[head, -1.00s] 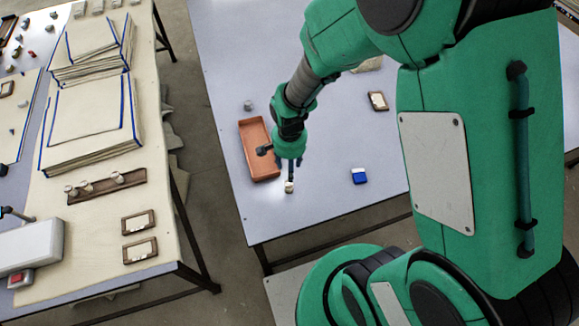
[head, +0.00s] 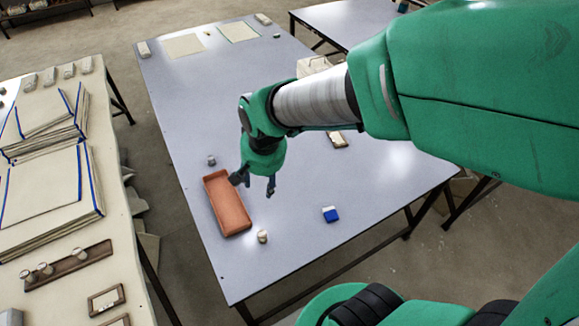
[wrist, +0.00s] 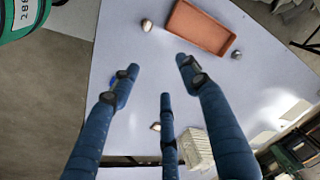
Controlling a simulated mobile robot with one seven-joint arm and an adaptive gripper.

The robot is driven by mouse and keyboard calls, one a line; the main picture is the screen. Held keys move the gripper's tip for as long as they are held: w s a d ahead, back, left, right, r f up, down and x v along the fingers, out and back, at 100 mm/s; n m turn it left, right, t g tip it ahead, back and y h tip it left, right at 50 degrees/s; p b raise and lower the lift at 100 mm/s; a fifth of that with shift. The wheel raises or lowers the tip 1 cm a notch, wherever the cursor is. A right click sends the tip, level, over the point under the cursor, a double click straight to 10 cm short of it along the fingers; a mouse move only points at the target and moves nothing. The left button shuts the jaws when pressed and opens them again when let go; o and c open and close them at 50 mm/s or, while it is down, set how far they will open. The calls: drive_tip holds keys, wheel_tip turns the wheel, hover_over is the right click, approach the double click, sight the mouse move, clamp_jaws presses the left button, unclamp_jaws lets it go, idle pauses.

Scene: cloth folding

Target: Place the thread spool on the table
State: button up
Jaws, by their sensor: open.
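The thread spool (head: 262,236), small and cream-coloured, stands on the grey-blue table (head: 290,262), close to the near end of the orange tray. In the wrist view the spool (wrist: 147,25) shows near the top, beyond the fingertips and apart from them. My gripper (head: 254,184) is above the table, over the tray's right side and farther back than the spool. Its dark blue fingers (wrist: 160,76) are spread, with nothing between them.
The orange tray (head: 228,203) lies left of the spool. The table's near edge is clear.

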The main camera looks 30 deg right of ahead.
drive_tip(key=s+d+r+n+t, duration=0.1)
drive_tip(key=s+r+n+t, duration=0.2)
drive_tip(key=s+r, duration=1)
wheel_tip(320, 180, up, 4)
drive_tip(key=shift+d+f+n, duration=0.1)
drive_tip(key=shift+d+n, duration=0.3)
drive_tip(key=shift+n, duration=0.5)
drive_tip(key=shift+o, duration=0.6)
drive_tip(key=w+a+f+g+p, duration=0.1)
drive_tip(key=w+f+g, duration=0.2)
drive_tip(key=w+f, duration=1.05)
wheel_tip(320, 180, down, 24)
drive_tip(key=w+a+g+p, duration=0.1)
drive_tip(key=a+g, duration=0.1)
drive_tip(key=shift+w+n, duration=0.4)
